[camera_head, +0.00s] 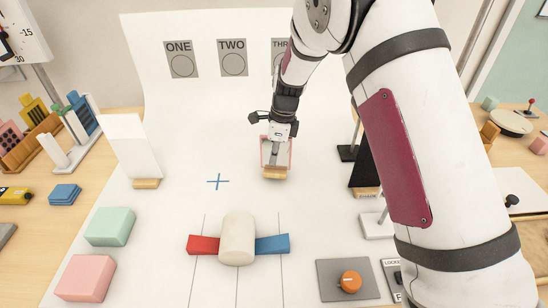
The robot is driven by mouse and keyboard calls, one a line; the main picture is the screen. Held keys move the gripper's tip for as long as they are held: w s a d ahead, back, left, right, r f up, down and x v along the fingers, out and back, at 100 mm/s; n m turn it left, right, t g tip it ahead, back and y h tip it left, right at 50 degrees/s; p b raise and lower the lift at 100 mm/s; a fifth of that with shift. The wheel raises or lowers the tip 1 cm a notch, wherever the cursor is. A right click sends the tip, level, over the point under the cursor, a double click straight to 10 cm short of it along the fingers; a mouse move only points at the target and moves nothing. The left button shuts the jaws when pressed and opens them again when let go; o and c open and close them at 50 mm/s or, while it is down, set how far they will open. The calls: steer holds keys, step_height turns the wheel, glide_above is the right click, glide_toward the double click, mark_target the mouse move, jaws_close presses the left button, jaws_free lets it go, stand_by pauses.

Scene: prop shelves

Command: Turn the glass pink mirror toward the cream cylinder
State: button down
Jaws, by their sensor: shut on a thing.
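The pink-framed mirror (266,156) stands upright on a small wooden base, right of the picture's middle on the white surface. Its glass side shows toward the camera. My gripper (276,138) is shut on the mirror at its upper part, and the gripper's dark linkage hides some of the frame. The cream cylinder (238,239) stands in front of the mirror and a little to the left, apart from it. A red block (203,244) and a blue block (272,244) sit on either side of the cylinder.
A white panel (125,148) on a wooden base stands at left. Green (110,227) and pink (85,278) blocks lie front left. A black stand (363,170) is right of the mirror, and an orange knob (349,281) is front right. The area around the blue cross (218,181) is clear.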

steer(key=n+b, duration=0.1)
steer(key=n, duration=0.4)
steer(key=shift+g+b, duration=0.4)
steer(key=shift+s+f+n, duration=0.1)
steer(key=shift+f+n, duration=0.1)
steer(key=shift+n, duration=0.4)
steer(key=shift+f, duration=0.55)
steer(key=shift+f, duration=0.25)
steer(key=c, duration=1.7)
jaws_free()
